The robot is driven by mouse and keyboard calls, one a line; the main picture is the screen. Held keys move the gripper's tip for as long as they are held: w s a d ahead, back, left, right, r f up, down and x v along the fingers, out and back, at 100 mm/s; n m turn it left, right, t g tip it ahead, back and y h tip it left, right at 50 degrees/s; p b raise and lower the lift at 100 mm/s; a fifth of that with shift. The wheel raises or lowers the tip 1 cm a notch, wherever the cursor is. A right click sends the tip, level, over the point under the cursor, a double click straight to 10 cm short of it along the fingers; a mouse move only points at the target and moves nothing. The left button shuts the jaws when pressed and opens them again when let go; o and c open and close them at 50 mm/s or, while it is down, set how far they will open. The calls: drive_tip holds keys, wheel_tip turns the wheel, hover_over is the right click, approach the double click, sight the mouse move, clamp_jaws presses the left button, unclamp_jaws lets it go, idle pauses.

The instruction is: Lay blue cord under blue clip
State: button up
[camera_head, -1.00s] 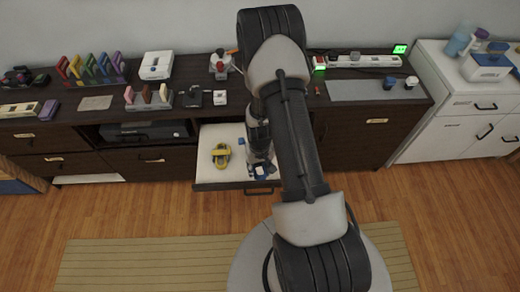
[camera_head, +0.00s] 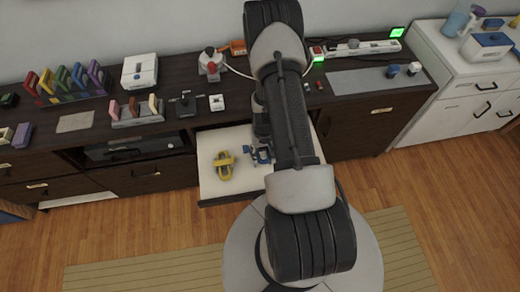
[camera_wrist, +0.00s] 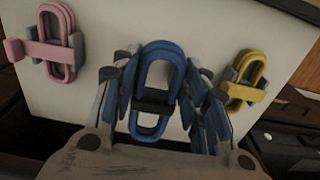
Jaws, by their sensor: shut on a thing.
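The blue cord (camera_wrist: 167,58) is a long looped coil, upright in the middle of the wrist view, with a dark band across it. My gripper (camera_wrist: 160,100) is shut on it, with a finger on either side. It is over the open drawer's white floor; I cannot tell whether the cord touches that floor. Blue parts flank the coil by the fingers, and I cannot tell the blue clip apart from them. In the head view my gripper (camera_head: 262,154) is mostly behind my arm, with blue showing beside it.
A yellow cord (camera_wrist: 243,66) with a yellow clip (camera_wrist: 247,93) lies to the right, also in the head view (camera_head: 224,165). A pink cord (camera_wrist: 60,28) with a pink clip (camera_wrist: 48,55) lies to the left. The drawer (camera_head: 212,190) is bounded by walls.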

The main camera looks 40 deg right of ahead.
drive_tip(key=shift+s+f, duration=0.1)
drive_tip(key=shift+f+b, duration=0.2)
drive_tip(key=shift+b, duration=0.15)
wheel_tip(320, 180, down, 6)
drive_tip(key=b, duration=0.5)
drive_tip(key=shift+r, duration=0.1)
drive_tip(key=shift+o, duration=0.2)
drive_tip(key=shift+s+a+f, duration=0.15)
drive_tip(key=shift+s+f, duration=0.1)
drive_tip(key=shift+f, duration=0.3)
drive_tip(key=shift+s+a+f+b, duration=0.2)
drive_tip(key=shift+f+b, duration=0.15)
drive_tip(key=shift+f, duration=0.2)
drive_tip(key=c, duration=0.4)
drive_tip(key=o, duration=0.5)
drive_tip(key=shift+w+f, duration=0.1)
drive_tip(key=shift+f, duration=0.05)
drive_tip(key=shift+c, duration=0.2)
drive_tip(key=o, duration=1.3)
drive_tip(key=shift+w+d+f, duration=0.1)
drive_tip(key=shift+d+f, duration=0.05)
drive_tip(key=o, duration=0.6)
drive_tip(key=shift+w+d+r, duration=0.15)
drive_tip(key=shift+w+r, duration=0.1)
